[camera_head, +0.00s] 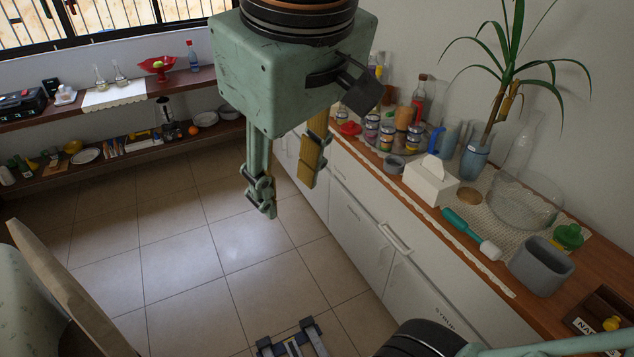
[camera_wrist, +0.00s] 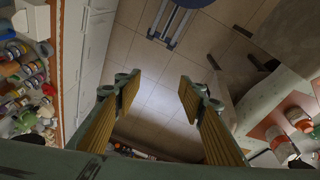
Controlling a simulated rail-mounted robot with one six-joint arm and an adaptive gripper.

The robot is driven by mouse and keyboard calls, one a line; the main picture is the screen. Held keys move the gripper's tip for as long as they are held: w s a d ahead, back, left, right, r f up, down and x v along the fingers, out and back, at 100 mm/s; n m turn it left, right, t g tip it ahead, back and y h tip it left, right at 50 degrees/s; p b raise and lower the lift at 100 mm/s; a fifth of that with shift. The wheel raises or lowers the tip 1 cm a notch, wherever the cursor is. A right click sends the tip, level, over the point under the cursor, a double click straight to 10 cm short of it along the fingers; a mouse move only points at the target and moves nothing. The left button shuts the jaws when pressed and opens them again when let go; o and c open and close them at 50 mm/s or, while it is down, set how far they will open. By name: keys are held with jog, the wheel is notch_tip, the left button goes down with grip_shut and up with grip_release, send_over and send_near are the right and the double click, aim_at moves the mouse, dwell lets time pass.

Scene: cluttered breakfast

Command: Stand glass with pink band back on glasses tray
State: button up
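My gripper (camera_head: 287,188) hangs in the air over the tiled floor, left of the wooden-topped counter in the head view. Its two fingers, with yellowish pads, are apart with nothing between them. The wrist view also shows the gripper (camera_wrist: 159,95) open and empty, with floor tiles beyond. I cannot pick out a glass with a pink band in either view, and I cannot identify the glasses tray.
The counter (camera_head: 455,245) carries jars, a tissue box (camera_head: 431,181), a glass bowl (camera_head: 526,199), a grey container (camera_head: 541,266) and a plant vase (camera_head: 474,163). Shelves (camera_head: 190,82) line the back wall. A chair back (camera_head: 62,285) stands lower left.

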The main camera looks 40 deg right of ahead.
jog(key=shift+m+t+y, duration=0.3)
jog(key=shift+y, duration=0.3)
jog(key=s+a, duration=0.1)
jog(key=a, duration=0.1)
jog(key=s+a+f, duration=0.1)
jog(key=s, duration=0.1)
jog(key=shift+s+a, duration=0.2)
jog(key=shift+a, duration=0.2)
